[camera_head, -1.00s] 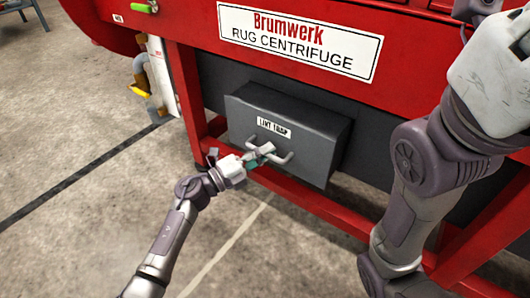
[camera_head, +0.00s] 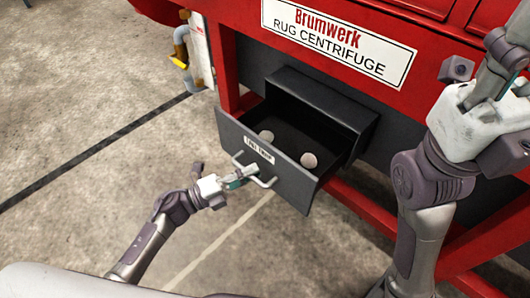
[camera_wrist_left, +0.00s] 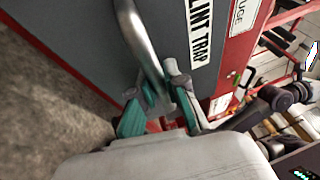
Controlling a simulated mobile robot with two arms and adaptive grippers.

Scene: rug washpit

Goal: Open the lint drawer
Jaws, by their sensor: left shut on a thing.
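The dark grey lint drawer (camera_head: 262,164), labelled LINT TRAP, stands pulled out of its housing (camera_head: 325,100) under the centrifuge. Two pale round lumps (camera_head: 309,160) lie inside it. My left gripper (camera_head: 240,178) is shut on the drawer's bar handle (camera_head: 266,183). In the left wrist view, the teal-padded fingers of my left gripper (camera_wrist_left: 158,108) close around the silver handle (camera_wrist_left: 140,38), beside the label. My right gripper (camera_head: 500,75) is raised at the right edge, away from the drawer; its fingers are partly cut off.
The red rug centrifuge (camera_head: 415,28) fills the back, with its red frame leg (camera_head: 225,65) left of the drawer. Yellow and grey pipework (camera_head: 183,45) hangs at the left. The concrete floor (camera_head: 80,100) in front and left is clear.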

